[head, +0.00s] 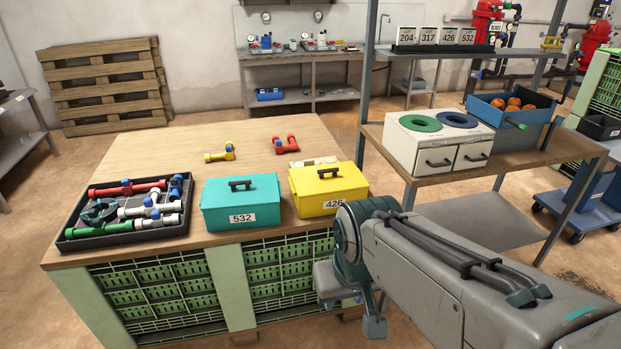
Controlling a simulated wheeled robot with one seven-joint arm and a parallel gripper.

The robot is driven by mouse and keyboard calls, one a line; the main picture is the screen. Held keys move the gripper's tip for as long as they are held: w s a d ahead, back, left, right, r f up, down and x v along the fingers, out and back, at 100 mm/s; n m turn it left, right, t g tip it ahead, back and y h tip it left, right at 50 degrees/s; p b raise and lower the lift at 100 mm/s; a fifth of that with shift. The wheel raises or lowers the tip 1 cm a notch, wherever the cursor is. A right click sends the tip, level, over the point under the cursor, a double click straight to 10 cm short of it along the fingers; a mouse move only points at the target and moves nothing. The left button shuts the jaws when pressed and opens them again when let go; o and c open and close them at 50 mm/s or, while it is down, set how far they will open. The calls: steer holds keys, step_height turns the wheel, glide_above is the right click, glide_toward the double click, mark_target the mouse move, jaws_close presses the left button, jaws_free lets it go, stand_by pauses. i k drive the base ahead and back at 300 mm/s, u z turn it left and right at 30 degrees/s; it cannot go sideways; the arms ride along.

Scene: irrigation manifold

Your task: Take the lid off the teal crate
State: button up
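The teal crate (217,220) stands upright on the near side of the wooden workbench, with a white label reading 532 on its front. Its teal lid (262,189) is on top and looks closed, with a dark handle (241,184) in the middle. My arm reaches in from the lower right. Its end, with my gripper (338,288), is low beside the bench's front right corner, right of and below the teal crate and apart from it. The fingertips cannot be made out clearly.
A yellow crate (310,204) marked 426 stands close to the right. A black tray (78,232) of pipe fittings lies left. Yellow (220,153) and red (286,145) fittings lie behind on otherwise mostly clear bench top (150,150). A shelf rack (520,170) stands at right.

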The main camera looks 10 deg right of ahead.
mark_target(256, 189)
steer(key=z, duration=0.55)
steer(key=k, duration=0.65)
steer(key=z, duration=0.7)
steer(key=i, duration=1.25)
steer(key=u, duration=0.85)
steer(key=i, duration=0.9)
steer(key=u, duration=1.4)
steer(key=i, duration=0.3)
steer(key=u, duration=0.2)
